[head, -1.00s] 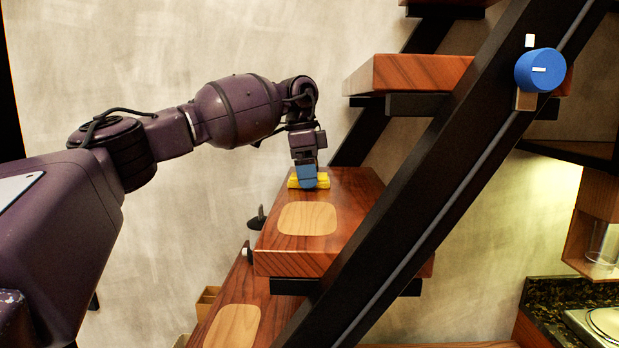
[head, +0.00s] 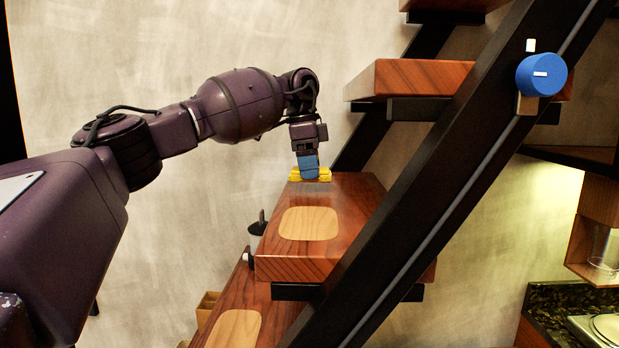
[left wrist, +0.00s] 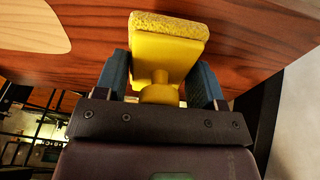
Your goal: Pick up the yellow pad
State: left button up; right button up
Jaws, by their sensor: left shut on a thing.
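The yellow pad (head: 322,174) is at the far end of a wooden stair tread (head: 345,208) in the head view. In the left wrist view the pad (left wrist: 165,45) has a yellow body with a rough, sponge-like face and a narrower neck. My left gripper (head: 309,172) points down over it, with its blue fingers on either side. In the left wrist view the left gripper (left wrist: 160,85) is shut on the pad. Whether the pad touches the tread is hard to tell. My right gripper is in neither view.
A black diagonal stair beam (head: 430,180) runs along the tread's right side, with a blue knob (head: 541,75) on it. A higher tread (head: 415,79) is at the upper right. A pale inlay (head: 309,223) lies on the tread. A dark item (head: 257,228) is by its left edge.

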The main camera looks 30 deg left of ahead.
pick_arm(q)
notch_tip(320, 180, up, 15)
jog(key=b, duration=0.2)
jog(key=shift+s+b, duration=0.15)
jog(key=shift+b, duration=0.15)
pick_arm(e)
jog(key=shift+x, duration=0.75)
